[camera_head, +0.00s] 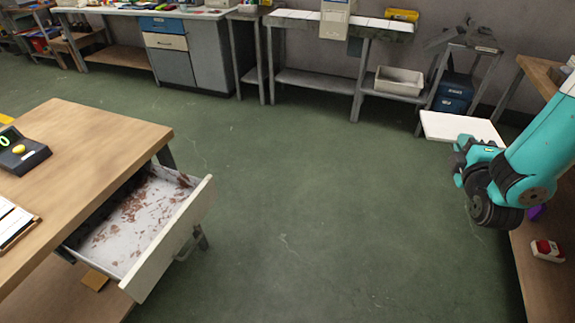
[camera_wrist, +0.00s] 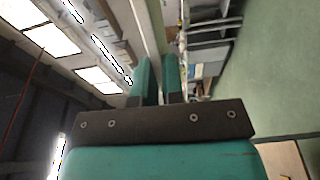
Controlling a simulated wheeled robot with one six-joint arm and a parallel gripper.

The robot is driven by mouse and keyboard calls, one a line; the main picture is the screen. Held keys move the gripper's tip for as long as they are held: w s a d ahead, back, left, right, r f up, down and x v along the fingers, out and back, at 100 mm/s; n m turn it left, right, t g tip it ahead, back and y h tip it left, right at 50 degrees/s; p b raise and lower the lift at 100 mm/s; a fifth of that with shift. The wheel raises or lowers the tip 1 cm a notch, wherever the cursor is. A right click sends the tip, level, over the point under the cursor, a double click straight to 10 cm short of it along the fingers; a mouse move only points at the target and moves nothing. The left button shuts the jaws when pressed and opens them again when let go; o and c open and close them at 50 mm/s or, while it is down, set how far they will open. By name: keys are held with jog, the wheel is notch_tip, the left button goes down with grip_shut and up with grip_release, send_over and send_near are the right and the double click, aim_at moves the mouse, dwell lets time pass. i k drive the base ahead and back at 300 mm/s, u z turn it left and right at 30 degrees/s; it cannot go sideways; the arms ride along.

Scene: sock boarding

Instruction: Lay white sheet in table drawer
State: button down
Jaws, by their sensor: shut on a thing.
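The white sheet (camera_head: 465,128) is held out flat at the right of the head view, well away from the drawer. My gripper (camera_head: 463,147) is shut on its near edge. In the wrist view, the two teal fingers of my gripper (camera_wrist: 158,75) are close together, with the sheet showing as a thin pale strip (camera_wrist: 150,30) between them. The table drawer (camera_head: 172,245) is pulled open at the left. Its pale floor (camera_head: 135,222) is scattered with reddish-brown flakes.
The wooden table (camera_head: 90,145) above the drawer carries a black device with a yellow button (camera_head: 20,150) and a clipboard (camera_head: 14,222). A bench with a red-and-white box (camera_head: 547,250) stands at the right. Green floor (camera_head: 320,210) between is clear. Benches line the back wall.

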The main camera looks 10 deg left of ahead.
aim_at(145, 224)
jog(key=u, duration=0.75)
jog(key=i, duration=0.9)
jog(key=u, duration=0.75)
